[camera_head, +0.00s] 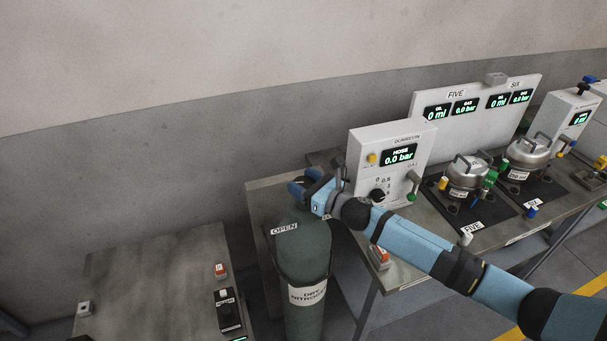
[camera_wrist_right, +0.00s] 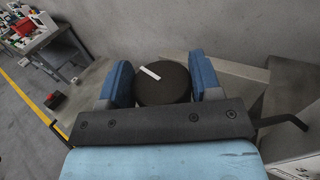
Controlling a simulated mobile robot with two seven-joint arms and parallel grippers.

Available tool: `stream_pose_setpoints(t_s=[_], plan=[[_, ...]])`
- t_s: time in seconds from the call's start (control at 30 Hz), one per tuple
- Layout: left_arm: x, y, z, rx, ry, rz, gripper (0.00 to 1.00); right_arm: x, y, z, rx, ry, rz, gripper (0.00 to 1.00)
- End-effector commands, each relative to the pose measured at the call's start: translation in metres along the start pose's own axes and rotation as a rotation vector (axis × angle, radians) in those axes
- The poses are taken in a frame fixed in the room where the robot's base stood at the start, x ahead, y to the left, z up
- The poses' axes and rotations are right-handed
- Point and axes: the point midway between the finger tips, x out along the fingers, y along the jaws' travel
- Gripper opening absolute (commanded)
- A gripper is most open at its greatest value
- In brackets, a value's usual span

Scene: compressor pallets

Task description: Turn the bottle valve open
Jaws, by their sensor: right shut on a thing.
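The green gas bottle (camera_head: 303,262) stands upright, with a "DRY NITROGEN" label on its body and an "OPEN" tag on its shoulder. My right gripper (camera_head: 308,184) is at the top of the bottle in the head view and hides most of the valve there. In the right wrist view, the valve knob (camera_wrist_right: 165,88) is a dark round cap with a white pointer line. It sits between the two blue fingers of the right gripper (camera_wrist_right: 164,84), which is shut on it. The pointer slants toward the upper left of that view. My left gripper is not in view.
A white box (camera_head: 388,152) reading "HOSE 0.0 bar" stands right of the bottle. Metal compressors (camera_head: 467,173) sit on dark mats on the long bench. A grey table (camera_head: 150,285) at left holds small devices and has free room.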

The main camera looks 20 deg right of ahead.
Motion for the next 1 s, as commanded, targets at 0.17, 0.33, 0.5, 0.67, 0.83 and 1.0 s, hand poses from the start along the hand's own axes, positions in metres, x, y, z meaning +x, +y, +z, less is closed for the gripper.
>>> stream_pose_setpoints(t_s=[0.17, 0.33, 0.5, 0.67, 0.83, 1.0], plan=[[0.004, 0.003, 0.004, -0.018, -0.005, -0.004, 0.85, 0.0, -0.002, -0.002, -0.006, 0.003, 0.166, 0.35], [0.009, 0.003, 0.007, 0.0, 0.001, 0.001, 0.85, 0.001, -0.002, -0.004, -0.004, 0.002, 0.325, 0.35], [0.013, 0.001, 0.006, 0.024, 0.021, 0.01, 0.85, 0.001, -0.001, -0.005, -0.003, 0.001, 0.477, 0.35], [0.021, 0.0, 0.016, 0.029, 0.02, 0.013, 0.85, 0.001, -0.001, -0.005, -0.003, 0.0, 0.597, 0.35], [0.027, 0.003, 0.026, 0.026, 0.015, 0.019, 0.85, 0.001, 0.0, -0.004, -0.002, -0.001, 0.696, 0.35], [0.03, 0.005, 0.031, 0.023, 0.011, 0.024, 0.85, 0.001, 0.0, -0.003, -0.002, 0.0, 0.759, 0.35]])
